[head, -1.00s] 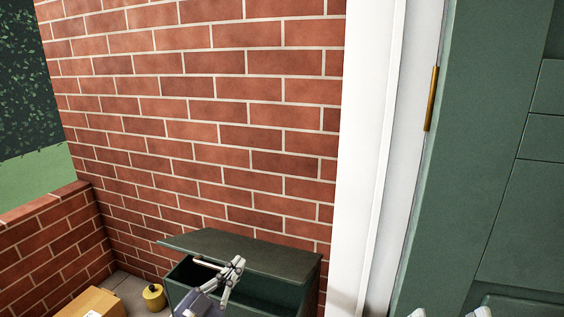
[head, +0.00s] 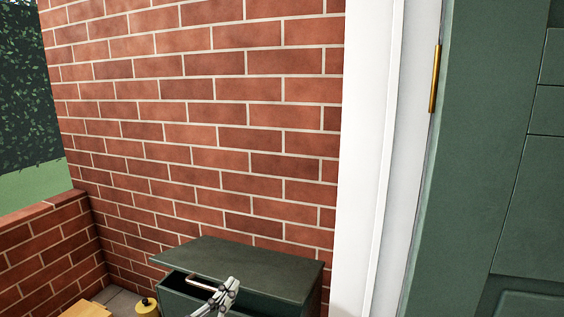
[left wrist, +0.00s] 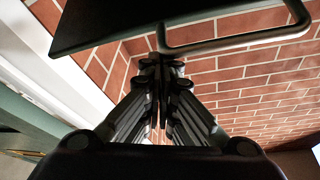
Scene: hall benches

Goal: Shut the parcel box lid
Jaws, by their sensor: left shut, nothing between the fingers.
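The parcel box (head: 285,309) is dark green and stands against the brick wall at the bottom of the head view. Its lid (head: 245,262) slopes slightly, with a dark gap under the left part of its front edge. A metal bar handle (head: 201,282) is on the lid's front; it also shows in the left wrist view (left wrist: 235,41) beside the lid's dark panel (left wrist: 120,18). My left gripper (head: 233,283) is shut and empty at the lid's front edge, by the handle's right end. I cannot tell whether it touches. My right gripper is out of view.
A yellow round object (head: 147,308) and a yellowish-brown box (head: 86,309) are on the floor left of the parcel box. A low brick wall (head: 45,250) bounds the left. A white door frame (head: 365,170) and green door (head: 500,180) stand at right.

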